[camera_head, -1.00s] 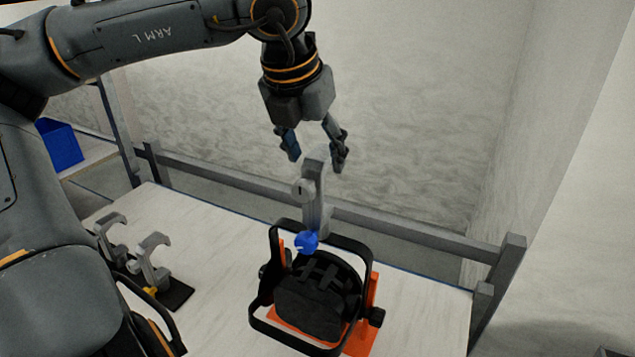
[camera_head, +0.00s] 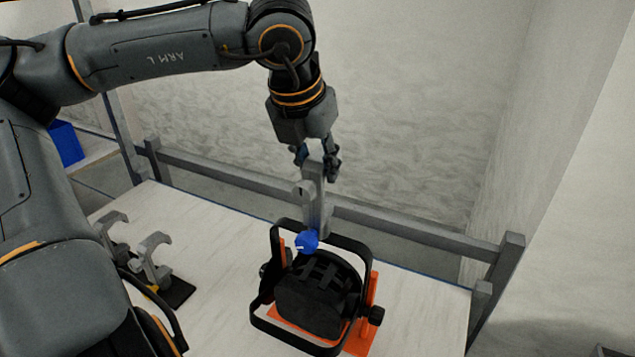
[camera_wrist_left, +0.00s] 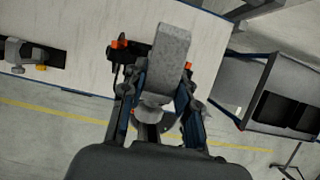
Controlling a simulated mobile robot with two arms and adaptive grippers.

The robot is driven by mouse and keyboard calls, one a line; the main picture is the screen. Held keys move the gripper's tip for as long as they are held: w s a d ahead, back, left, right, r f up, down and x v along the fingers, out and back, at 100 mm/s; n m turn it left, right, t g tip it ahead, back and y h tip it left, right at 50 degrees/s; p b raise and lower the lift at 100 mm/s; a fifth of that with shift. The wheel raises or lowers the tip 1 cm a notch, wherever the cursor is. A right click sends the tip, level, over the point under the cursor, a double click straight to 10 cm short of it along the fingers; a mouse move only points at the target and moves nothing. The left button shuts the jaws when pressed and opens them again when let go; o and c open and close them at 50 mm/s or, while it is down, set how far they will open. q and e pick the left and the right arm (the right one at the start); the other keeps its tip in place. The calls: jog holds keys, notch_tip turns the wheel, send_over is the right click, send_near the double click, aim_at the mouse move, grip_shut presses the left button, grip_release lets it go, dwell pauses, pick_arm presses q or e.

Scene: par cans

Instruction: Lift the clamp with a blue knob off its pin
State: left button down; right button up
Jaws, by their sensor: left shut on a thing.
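The grey clamp with a blue knob (camera_head: 307,241) stands upright at the far side of the black par can (camera_head: 318,292), by the bracket's top. My left gripper (camera_head: 316,172) comes down from above and is shut on the upper part of the clamp. In the left wrist view the clamp (camera_wrist_left: 170,62) sits between the two fingers (camera_wrist_left: 158,112). The pin under the clamp is hidden. The par can sits in a black yoke on an orange stand (camera_head: 361,341). My right gripper is not in view.
Two more grey clamps (camera_head: 153,258) stand on a dark base at the table's left. The white table (camera_head: 420,310) is bare to the right of the par can. A grey rail (camera_head: 400,226) runs behind it. A blue bin (camera_head: 66,143) is at far left.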

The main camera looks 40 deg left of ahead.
pick_arm(q)
jog(key=shift+r, duration=0.5)
notch_tip(320, 180, up, 17)
jog(key=b, duration=0.1)
jog(key=shift+b, duration=0.35)
jog(key=shift+f+b, duration=5.15)
jog(key=shift+f, duration=1.6)
